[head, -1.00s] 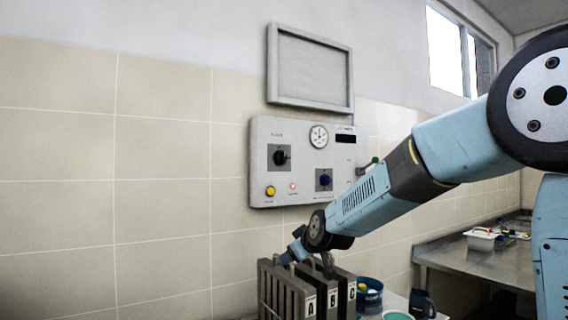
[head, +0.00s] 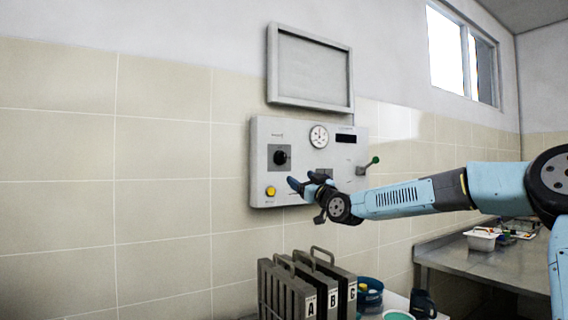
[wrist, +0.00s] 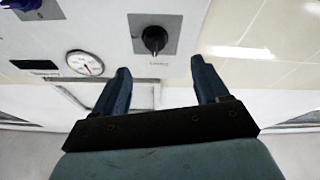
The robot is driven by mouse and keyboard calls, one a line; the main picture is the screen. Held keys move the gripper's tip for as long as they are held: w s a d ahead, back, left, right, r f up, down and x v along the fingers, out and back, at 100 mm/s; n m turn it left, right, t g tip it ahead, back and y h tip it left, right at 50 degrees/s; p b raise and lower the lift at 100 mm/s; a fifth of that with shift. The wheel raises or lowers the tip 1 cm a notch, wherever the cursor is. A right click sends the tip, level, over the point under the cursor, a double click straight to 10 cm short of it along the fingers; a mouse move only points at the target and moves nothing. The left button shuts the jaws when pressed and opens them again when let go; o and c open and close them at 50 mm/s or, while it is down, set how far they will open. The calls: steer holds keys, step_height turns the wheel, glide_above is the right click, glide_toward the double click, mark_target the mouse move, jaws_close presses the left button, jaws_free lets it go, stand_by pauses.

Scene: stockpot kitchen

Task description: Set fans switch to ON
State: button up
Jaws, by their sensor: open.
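The wall control panel (head: 262,128) carries a black rotary knob (head: 281,157) on a grey square plate at its left. A small label sits by this knob, but I cannot read it for certain. The black knob also shows in the wrist view (wrist: 155,39), upside down, beyond the gap between my fingers. A second, dark blue knob (wrist: 22,4) is at the wrist view's top left corner. My gripper (head: 306,181) is open and empty in front of the panel, right of and below the black knob. It looks apart from the knob.
A metal counter (head: 480,262) is at right.

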mark_target(284, 161)
steer(key=shift+t, duration=0.3)
steer(key=shift+d+r+x, duration=0.15)
steer(key=shift+x, duration=2.15)
steer(key=shift+d+r+x, duration=0.15)
steer(key=shift+x, duration=2.15)
steer(key=shift+d+r+x, duration=0.1)
steer(key=shift+d+x, duration=0.05)
steer(key=shift+x, duration=2.2)
steer(key=shift+w, duration=0.1)
steer(key=c, duration=1)
steer(key=shift+a, duration=0.2)
steer(key=shift+c, duration=0.3)
